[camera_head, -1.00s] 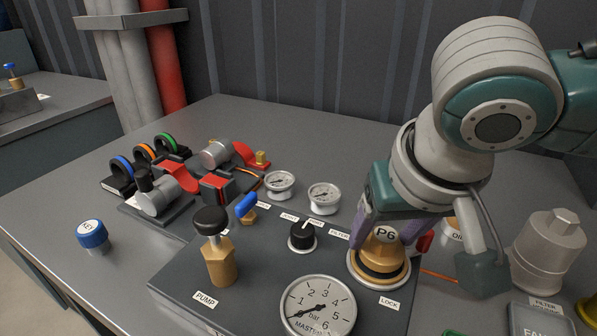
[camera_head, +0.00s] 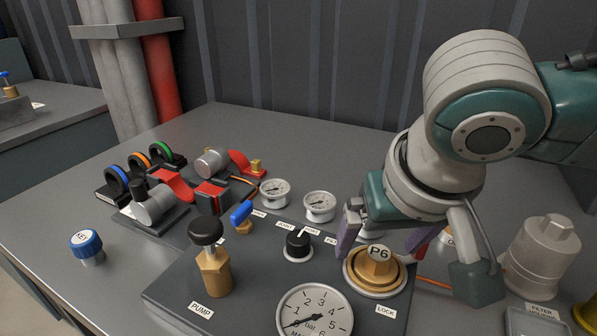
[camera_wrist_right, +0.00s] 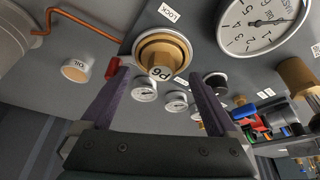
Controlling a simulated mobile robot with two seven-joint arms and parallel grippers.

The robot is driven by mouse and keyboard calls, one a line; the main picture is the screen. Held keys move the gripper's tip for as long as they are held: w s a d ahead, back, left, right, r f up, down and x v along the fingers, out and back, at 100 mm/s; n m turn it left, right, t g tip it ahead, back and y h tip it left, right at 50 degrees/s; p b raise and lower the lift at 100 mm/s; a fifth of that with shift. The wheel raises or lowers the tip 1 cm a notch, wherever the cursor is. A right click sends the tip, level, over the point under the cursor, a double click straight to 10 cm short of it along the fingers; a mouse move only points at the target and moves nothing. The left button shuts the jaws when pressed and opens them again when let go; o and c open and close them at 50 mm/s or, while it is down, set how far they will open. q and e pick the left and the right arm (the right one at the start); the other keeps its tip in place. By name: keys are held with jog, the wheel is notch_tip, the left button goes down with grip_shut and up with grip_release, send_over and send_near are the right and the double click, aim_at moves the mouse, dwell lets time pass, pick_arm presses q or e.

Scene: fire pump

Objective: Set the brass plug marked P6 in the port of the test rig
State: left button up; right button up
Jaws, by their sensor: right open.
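The brass plug marked P6 (camera_head: 378,262) sits upright in the round, pale-rimmed port (camera_head: 350,279) at the right of the dark test rig (camera_head: 250,283). My right gripper (camera_head: 379,245) is open just behind and above the plug, its purple fingers spread wide to either side. In the right wrist view the plug (camera_wrist_right: 163,58) shows beyond the open fingers (camera_wrist_right: 165,88), with nothing between them. The plug looks seated inside the ring, though I cannot tell how deep. My left gripper is not in view.
A big master gauge (camera_head: 314,313), a brass pump handle (camera_head: 214,268) and a black knob (camera_head: 299,243) stand on the rig. Two small gauges (camera_head: 320,205) are behind. A blue KEY cap (camera_head: 87,245) lies left. A grey filter housing (camera_head: 539,255) stands right.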

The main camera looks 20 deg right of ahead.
jog(key=p+v, duration=0.3)
jog(key=v, duration=0.9)
jog(key=s+a+f+n+y, duration=0.1)
jog(key=s+a+f, duration=0.1)
jog(key=s+a+f+n+y, duration=0.1)
jog(key=s+f+n, duration=0.1)
jog(key=s+a+f+n+y, duration=0.1)
jog(key=s+a+f+n, duration=0.1)
jog(key=s, duration=0.1)
jog(key=shift+a+f, duration=0.3)
jog(key=shift+f, duration=0.05)
jog(key=shift+n+g+h, duration=0.3)
jog(key=shift+n+h, duration=0.1)
jog(key=shift+h, duration=0.1)
jog(key=s+d+f, duration=0.1)
jog(key=s+d, duration=0.1)
jog(key=s, duration=0.1)
jog(key=s+d+f, duration=0.1)
jog(key=shift+s+d+f, duration=0.2)
jog(key=shift+d+f, duration=0.05)
jog(key=shift+f, duration=0.1)
jog(key=shift+s+d, duration=0.2)
jog(key=shift+d, duration=0.05)
